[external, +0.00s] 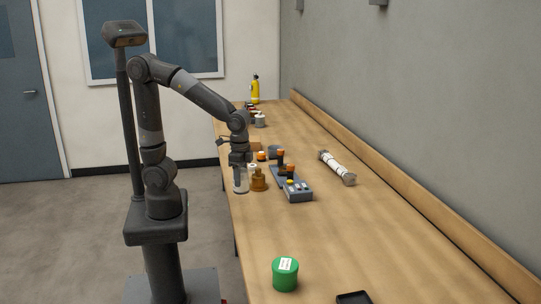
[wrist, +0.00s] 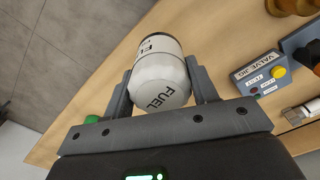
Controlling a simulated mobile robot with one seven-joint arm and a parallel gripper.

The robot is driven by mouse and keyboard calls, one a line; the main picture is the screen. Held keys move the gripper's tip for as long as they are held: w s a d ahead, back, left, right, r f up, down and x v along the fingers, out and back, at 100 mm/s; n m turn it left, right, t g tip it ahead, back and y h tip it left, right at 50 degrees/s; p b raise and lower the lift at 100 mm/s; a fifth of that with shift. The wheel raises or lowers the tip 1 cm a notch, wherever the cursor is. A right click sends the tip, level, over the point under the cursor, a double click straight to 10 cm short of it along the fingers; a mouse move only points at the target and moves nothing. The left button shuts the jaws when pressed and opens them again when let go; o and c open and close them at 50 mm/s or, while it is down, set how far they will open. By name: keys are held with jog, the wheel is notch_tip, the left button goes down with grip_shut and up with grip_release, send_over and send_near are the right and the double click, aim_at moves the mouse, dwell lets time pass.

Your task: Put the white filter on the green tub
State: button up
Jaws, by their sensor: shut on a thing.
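The white filter (external: 240,182) is a white cylinder with dark "FUEL" lettering. My gripper (external: 241,168) points down and is shut on it near the table's left edge, beside an amber bottle-like part. In the wrist view the filter (wrist: 160,75) sits between the two grey fingers, with a dark band at its far end. I cannot tell its exact height above the table. The green tub (external: 285,276) stands upright at the near end of the table, with a white label on its top. A small green patch (wrist: 91,119) at the lower left of the wrist view looks like the tub.
The amber part (external: 258,181) and a grey control box (external: 298,190) with a yellow button stand right of my gripper. A white tube (external: 337,167) lies farther right. A black tray (external: 354,298) is near the tub. The table between control box and tub is clear.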

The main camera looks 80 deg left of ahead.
jog(key=s+d+r+m, duration=0.1)
jog(key=d+r+m, duration=0.15)
jog(key=d, duration=0.95)
jog(key=s+d+r+m, duration=0.2)
jog(key=d+r, duration=0.1)
jog(key=d, duration=1)
jog(key=s+d+r+m, duration=0.1)
jog(key=d+r+m, duration=0.1)
jog(key=d, duration=1)
send_near(282, 254)
jog(key=shift+w+f, duration=0.1)
jog(key=shift+f, duration=1.45)
jog(key=o, duration=1.2)
jog(key=shift+f, duration=0.15)
